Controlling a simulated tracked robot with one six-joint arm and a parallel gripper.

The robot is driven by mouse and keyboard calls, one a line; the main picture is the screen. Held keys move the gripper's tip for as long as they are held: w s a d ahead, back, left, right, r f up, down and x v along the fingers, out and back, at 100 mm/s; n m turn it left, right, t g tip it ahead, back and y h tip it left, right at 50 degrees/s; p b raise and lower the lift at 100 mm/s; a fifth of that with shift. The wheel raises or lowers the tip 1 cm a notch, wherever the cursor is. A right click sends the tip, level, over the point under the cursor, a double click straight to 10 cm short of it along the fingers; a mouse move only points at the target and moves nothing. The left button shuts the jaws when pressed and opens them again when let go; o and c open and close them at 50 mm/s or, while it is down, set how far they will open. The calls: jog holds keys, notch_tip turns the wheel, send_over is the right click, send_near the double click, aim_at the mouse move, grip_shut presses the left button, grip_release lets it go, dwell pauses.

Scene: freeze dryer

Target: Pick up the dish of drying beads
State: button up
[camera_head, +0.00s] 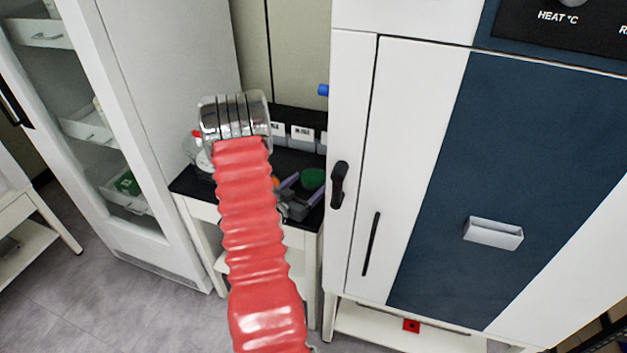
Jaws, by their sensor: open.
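A small round green thing (314,178) lies on the black top of the low bench, which looks like the dish of beads; single beads are too small to make out. My gripper (309,183) shows past my red arm, with two purple fingers spread apart. They point toward the green thing, one on either side of it in the picture. I see nothing held, and cannot tell whether the fingers touch it. A bit of something orange (276,182) shows beside my arm, mostly hidden.
The black-topped bench (190,183) stands between a glass-door cabinet (110,120) on the left and the large white and blue dryer (440,180) on the right. Grey bins (302,138) line the bench's back. A red-topped round item (203,155) is left of my arm.

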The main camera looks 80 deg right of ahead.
jog(key=shift+s+d+f, duration=0.1)
jog(key=shift+s+d, duration=0.05)
jog(key=shift+d, duration=0.5)
jog(key=c, duration=0.7)
